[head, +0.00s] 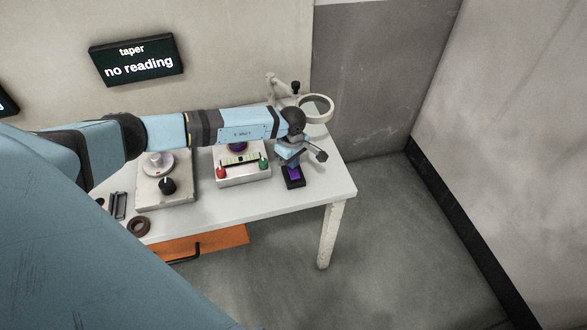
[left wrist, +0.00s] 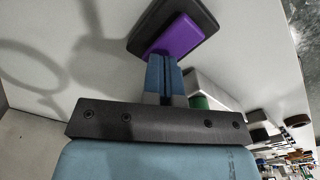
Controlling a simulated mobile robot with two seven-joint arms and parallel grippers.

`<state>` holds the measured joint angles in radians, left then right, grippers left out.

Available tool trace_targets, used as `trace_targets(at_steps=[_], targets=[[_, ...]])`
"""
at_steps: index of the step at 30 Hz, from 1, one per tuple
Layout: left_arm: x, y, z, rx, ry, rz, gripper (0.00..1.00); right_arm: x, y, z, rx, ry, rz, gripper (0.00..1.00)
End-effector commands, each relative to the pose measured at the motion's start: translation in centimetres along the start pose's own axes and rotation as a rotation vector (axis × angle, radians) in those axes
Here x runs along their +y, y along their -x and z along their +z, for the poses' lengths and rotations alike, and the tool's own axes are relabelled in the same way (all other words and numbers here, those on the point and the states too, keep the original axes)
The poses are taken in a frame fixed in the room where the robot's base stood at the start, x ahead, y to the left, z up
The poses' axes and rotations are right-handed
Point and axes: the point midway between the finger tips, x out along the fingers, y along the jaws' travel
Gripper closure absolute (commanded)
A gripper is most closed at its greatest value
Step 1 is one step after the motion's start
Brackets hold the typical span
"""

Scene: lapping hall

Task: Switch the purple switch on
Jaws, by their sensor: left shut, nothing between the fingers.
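The purple switch (head: 294,173) sits in a black base on the white table (head: 320,188), near its right end. In the left wrist view the purple switch (left wrist: 182,36) shows just beyond my fingertips. My left gripper (head: 290,162) is over the switch, its fingers shut and empty. In the left wrist view the closed fingers of my left gripper (left wrist: 161,58) overlap the near edge of the purple part; I cannot tell whether they touch it. Which way the switch is set I cannot tell. My right gripper is not in view.
A white box (head: 243,179) with red and green knobs stands left of the switch. A ring-shaped magnifier (head: 316,108) stands behind it. A pale plate with a black knob (head: 167,186) is farther left. Open floor lies right of the table.

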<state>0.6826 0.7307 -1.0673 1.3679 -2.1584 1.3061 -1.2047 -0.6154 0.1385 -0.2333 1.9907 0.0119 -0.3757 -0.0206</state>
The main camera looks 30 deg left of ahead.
Motion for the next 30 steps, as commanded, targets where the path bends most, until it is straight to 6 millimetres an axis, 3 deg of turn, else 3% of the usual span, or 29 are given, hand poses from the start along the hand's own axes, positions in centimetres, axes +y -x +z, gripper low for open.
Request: trace_targets(at_steps=[21, 30], targets=[[0.0, 6.0, -0.1, 0.001, 0.000, 0.001, 1.00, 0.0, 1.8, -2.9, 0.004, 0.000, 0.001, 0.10], [0.0, 6.1, 0.0, 0.001, 0.000, 0.001, 1.00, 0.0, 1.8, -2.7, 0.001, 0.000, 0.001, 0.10]])
